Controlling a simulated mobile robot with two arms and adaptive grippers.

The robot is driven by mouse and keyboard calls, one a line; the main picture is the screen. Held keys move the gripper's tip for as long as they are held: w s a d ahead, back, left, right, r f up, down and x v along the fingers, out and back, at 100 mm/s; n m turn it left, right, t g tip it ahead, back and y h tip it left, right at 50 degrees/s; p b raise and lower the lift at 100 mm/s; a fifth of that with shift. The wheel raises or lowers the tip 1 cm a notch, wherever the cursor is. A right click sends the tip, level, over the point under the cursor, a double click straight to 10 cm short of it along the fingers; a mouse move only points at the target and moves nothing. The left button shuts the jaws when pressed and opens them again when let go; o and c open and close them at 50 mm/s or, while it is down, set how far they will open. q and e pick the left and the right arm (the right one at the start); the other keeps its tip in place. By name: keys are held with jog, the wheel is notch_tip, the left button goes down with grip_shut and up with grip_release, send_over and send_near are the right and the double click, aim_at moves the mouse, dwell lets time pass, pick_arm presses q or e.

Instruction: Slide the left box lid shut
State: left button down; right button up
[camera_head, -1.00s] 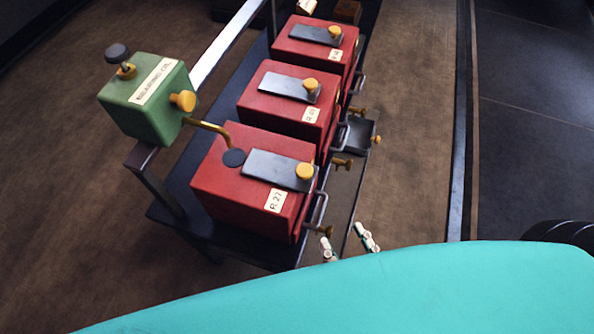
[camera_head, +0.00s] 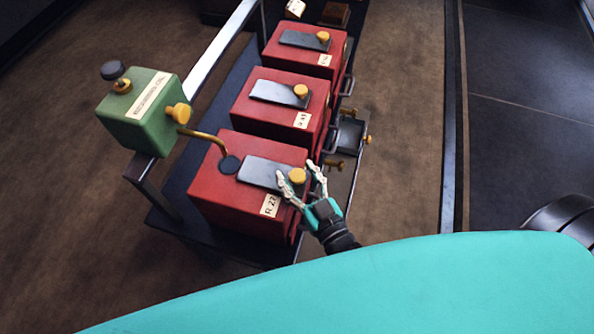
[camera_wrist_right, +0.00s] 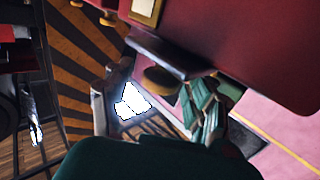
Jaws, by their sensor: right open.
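The nearest red box (camera_head: 235,199), labelled R 27, stands at the front end of the rack. Its grey lid (camera_head: 262,172) lies on top toward the right, leaving a dark round opening (camera_head: 230,165) uncovered at left. A yellow knob (camera_head: 298,175) sits on the lid's right end. My right gripper (camera_head: 297,170) is open, its fingers on either side of the knob; contact cannot be told. In the right wrist view the knob (camera_wrist_right: 160,82) shows between the open fingers, beneath the dark lid edge (camera_wrist_right: 160,54). My left gripper is not in view.
Two more red boxes (camera_head: 282,114) (camera_head: 304,60) with grey lids stand behind in a row. A green oil container (camera_head: 145,125) stands at left, its brass pipe (camera_head: 205,136) bending over to the opening. Brass taps and handles stick out at the boxes' right. Floor right is clear.

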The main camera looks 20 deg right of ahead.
jog(key=shift+w, duration=0.25)
grip_shut()
jog(key=shift+a, duration=0.1)
dwell(0.3)
